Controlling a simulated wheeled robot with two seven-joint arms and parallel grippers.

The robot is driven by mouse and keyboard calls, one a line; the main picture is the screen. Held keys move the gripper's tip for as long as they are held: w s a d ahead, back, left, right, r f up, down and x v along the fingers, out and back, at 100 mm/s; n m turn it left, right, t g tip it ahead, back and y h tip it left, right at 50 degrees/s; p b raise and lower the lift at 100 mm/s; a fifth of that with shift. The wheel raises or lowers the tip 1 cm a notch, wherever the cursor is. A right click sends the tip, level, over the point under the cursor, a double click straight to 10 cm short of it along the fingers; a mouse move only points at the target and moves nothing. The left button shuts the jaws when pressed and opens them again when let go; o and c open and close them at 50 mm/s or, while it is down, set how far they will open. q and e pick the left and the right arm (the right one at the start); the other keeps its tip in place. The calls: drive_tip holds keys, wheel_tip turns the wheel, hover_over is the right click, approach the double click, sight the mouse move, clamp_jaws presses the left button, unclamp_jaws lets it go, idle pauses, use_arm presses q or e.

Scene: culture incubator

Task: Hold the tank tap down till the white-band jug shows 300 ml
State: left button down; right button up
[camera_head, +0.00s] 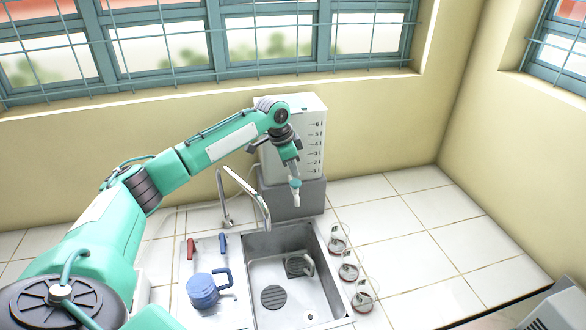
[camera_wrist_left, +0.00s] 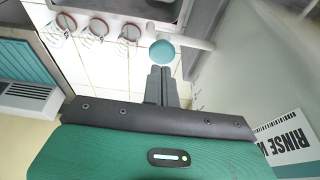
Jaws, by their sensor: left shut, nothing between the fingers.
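The white tank (camera_head: 275,155) stands on a grey block against the back wall, with a numbered scale on its front. Its tap (camera_head: 296,185) has a round teal top, which also shows in the wrist view (camera_wrist_left: 162,53). My left gripper (camera_head: 292,168) is shut and empty just above the tap. In the wrist view its fingertips (camera_wrist_left: 161,72) are beside the teal top; I cannot tell whether they touch it. A clear jug with a pale handle (camera_head: 309,265) stands in the sink below the tap; its band and level are too small to read. My right gripper is out of view.
The steel sink (camera_head: 262,318) has a curved faucet (camera_head: 222,195) at its back left. A blue jug (camera_head: 203,291) stands on the drainboard, near red and blue levers. Three clear vessels with red rings (camera_head: 338,245) line the sink's right side.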

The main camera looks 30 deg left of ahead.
sight(295, 183)
use_arm(q)
drive_tip(key=shift+f+p, duration=0.3)
drive_tip(key=shift+f, duration=0.9)
drive_tip(key=shift+f, duration=0.1)
